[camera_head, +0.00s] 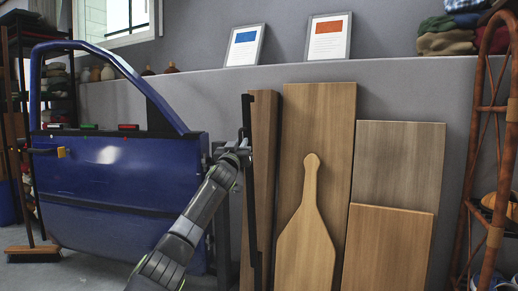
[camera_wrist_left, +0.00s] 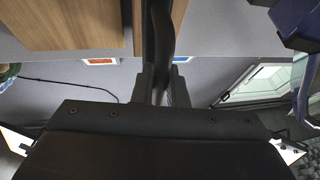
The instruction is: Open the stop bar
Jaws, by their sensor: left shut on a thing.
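The stop bar appears to be the dark upright bar (camera_head: 247,108) just right of the blue car door (camera_head: 120,185). In the left wrist view, which is upside down, the fingers (camera_wrist_left: 159,88) are shut on a dark curved bar (camera_wrist_left: 161,30). The exact contact is hard to see in the dark. My right gripper is in neither view.
Wooden boards (camera_head: 330,105) and a paddle-shaped board (camera_head: 305,235) lean on the grey wall close to the right of the bar. A rattan shelf (camera_head: 490,130) stands at the far right.

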